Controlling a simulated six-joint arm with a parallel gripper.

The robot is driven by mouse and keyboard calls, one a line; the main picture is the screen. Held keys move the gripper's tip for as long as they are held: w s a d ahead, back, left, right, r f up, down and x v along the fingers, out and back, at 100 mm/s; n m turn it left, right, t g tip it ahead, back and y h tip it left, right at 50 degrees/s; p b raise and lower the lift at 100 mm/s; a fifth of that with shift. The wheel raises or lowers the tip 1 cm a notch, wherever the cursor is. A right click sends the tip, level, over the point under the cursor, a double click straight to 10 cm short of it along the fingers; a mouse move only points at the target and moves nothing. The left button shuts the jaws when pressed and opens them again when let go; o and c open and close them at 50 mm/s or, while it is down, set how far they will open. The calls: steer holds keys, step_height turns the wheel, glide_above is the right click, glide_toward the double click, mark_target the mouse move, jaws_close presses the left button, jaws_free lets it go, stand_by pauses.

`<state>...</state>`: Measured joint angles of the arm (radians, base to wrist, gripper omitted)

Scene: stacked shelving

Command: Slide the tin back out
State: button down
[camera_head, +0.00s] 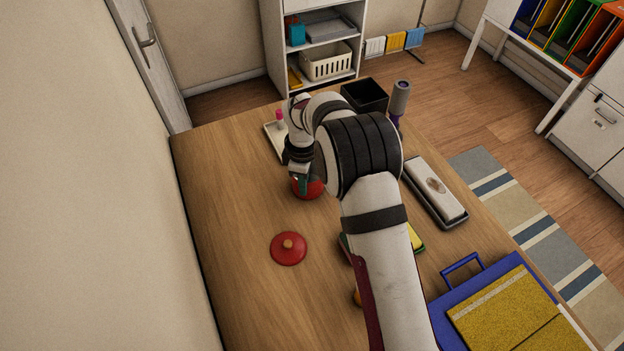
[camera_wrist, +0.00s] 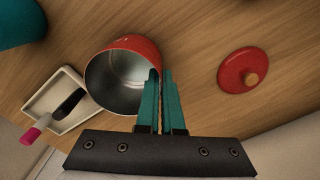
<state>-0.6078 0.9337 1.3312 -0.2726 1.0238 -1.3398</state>
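A red, round, open metal tin (camera_wrist: 140,45) with a bare silvery inside stands on the wooden table in the wrist view. In the head view it shows as a small red patch (camera_head: 314,190), mostly hidden by my arm. My gripper (camera_wrist: 161,75) has two teal fingers close together at the tin's right rim. One finger lies over the opening and the other outside the wall, apparently pinching the rim. A red lid with a wooden knob (camera_head: 288,248) lies apart on the table; it also shows in the wrist view (camera_wrist: 234,72).
A pale tray (camera_wrist: 40,100) holding a pink-tipped item lies beside the tin. A teal object (camera_wrist: 18,22) is partly in view. A black bin (camera_head: 364,95), a grey-topped bottle (camera_head: 399,98) and a long pale box (camera_head: 434,187) stand right. The table's left side is clear.

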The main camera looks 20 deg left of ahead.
steer(key=c, duration=1)
jaws_free()
step_height(320, 180, up, 16)
steer(key=shift+f, duration=0.1)
